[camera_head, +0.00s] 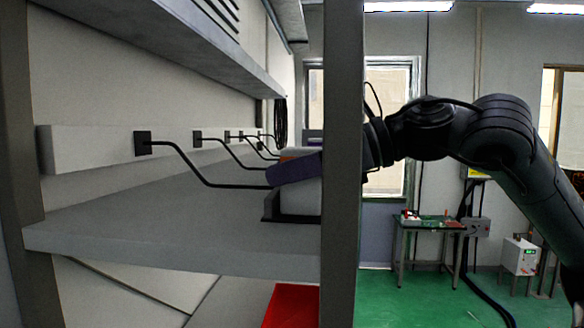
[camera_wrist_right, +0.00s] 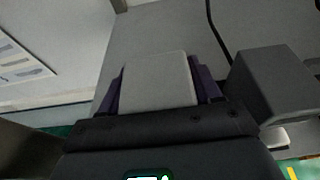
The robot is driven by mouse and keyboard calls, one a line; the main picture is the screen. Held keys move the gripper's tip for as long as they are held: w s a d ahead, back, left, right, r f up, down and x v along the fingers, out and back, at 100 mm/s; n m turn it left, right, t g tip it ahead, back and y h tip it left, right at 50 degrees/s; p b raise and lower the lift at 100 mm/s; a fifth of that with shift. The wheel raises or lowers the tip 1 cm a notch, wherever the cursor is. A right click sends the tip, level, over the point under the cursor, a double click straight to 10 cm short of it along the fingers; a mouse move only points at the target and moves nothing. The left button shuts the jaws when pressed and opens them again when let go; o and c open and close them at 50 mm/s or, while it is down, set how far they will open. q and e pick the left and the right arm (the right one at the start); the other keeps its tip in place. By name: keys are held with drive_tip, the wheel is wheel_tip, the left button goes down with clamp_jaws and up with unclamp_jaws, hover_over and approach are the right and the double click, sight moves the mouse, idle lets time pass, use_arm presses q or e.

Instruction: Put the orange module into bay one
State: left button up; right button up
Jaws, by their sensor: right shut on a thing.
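My right gripper (camera_head: 296,168), with purple fingers, reaches past the grey post onto the shelf and is shut on a block. A small orange patch of the orange module (camera_head: 298,153) shows just above the fingers in the head view. A pale grey body (camera_head: 300,198) shows below them, above a black base (camera_head: 272,216). In the right wrist view the gripper (camera_wrist_right: 160,82) has a light grey block face (camera_wrist_right: 158,80) between its purple fingers. The post hides part of the module and wrist. Whether the module touches the base is unclear. My left gripper is not in view.
Black cables (camera_head: 209,184) run from wall sockets along the back of the shelf (camera_head: 150,215); the nearest ends by the fingers. The grey post (camera_head: 343,200) stands close to my right arm. A dark grey box (camera_wrist_right: 272,84) is beside the gripper. A red object (camera_head: 291,306) lies below.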

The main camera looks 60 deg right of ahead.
drive_tip(key=o, duration=1.2)
drive_tip(key=shift+r, duration=0.1)
drive_tip(key=shift+r+p, duration=0.2)
drive_tip(key=shift+p, duration=0.25)
drive_tip(key=b+v, duration=0.3)
drive_tip(key=v, duration=0.9)
drive_tip(key=shift+f, duration=0.2)
